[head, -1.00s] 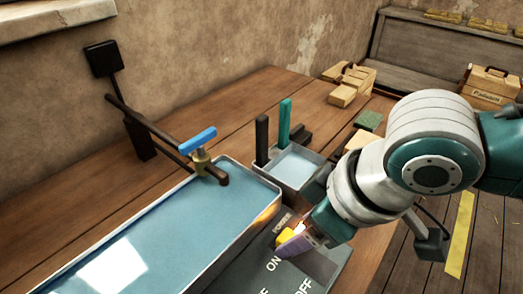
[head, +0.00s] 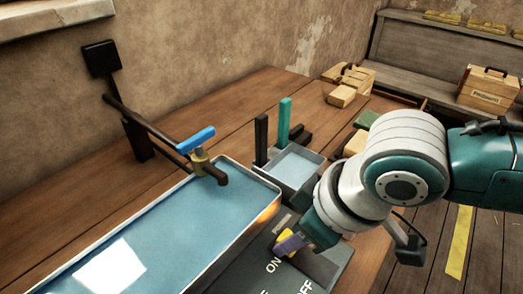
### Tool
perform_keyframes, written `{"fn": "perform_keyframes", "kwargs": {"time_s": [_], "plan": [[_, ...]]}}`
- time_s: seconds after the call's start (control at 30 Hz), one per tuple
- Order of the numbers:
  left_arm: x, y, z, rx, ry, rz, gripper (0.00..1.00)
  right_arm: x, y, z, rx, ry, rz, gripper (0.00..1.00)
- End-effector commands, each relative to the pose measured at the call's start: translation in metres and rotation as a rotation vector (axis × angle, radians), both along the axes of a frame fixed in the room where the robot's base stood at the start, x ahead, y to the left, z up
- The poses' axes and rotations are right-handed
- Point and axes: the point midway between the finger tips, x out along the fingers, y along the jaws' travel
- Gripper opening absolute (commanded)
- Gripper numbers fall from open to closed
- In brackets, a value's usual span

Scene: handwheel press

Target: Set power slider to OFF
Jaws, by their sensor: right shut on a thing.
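The grey power panel (head: 240,274) lies at the bottom centre, in front of the blue tray, with ON and OFF lettering on it. My right gripper (head: 289,244) is low over the panel, just above the ON lettering. It is shut on a small yellow piece (head: 287,234), which looks like the power slider's knob. The purple-grey finger hides most of the knob, so its exact place along its track cannot be told. The OFF lettering is at the lower right of the gripper. My left gripper is not in view.
A long tray of blue liquid (head: 150,235) with a blue-handled tap (head: 197,140) is on the left. A small bin (head: 297,168) with black and teal upright handles stands behind the panel. Wooden blocks (head: 345,92) lie farther back. Bare tabletop (head: 235,110) is behind the tray.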

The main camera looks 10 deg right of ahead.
Motion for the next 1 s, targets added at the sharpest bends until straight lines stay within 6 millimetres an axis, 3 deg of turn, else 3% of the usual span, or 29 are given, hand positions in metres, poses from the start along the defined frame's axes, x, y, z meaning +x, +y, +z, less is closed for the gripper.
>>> {"fn": "perform_keyframes", "kwargs": {"time_s": [0.13,1.0], "plan": [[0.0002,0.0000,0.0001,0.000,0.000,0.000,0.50,-0.0001,0.0000,0.0000,0.000,0.000,0.000,0.00],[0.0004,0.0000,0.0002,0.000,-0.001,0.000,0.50,-0.0001,0.0002,0.0000,0.001,0.001,0.000,0.00]]}}
